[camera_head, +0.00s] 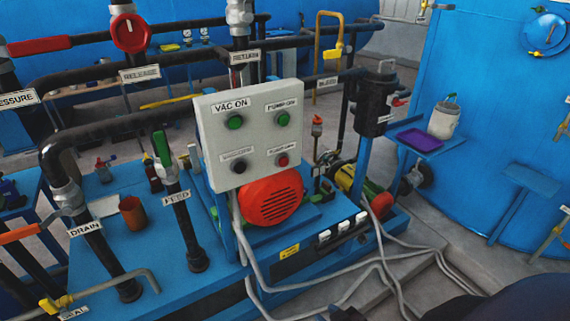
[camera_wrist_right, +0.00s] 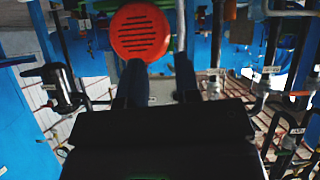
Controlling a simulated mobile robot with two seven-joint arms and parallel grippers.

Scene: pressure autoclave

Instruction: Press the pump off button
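The grey-white control panel (camera_head: 260,135) stands near the middle of the head view. The pump off button (camera_head: 283,160) is the red one at its lower right; its label is too blurred to read fully. A green button (camera_head: 282,119) sits above it, and the green VAC ON button (camera_head: 235,122) and a black button (camera_head: 239,166) are on the left. My right gripper (camera_wrist_right: 160,70) shows in the wrist view with two dark fingers apart and nothing between them. The round red motor cover (camera_wrist_right: 141,31) lies beyond its fingertips. The panel buttons are not visible there. My left gripper is not in view.
The red motor cover (camera_head: 270,200) sits just below the panel. The black FEED pipe (camera_head: 184,220) stands left of it. Grey cables (camera_head: 350,272) run across the floor. A blue shelf (camera_head: 416,140) juts from the blue vessel at right.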

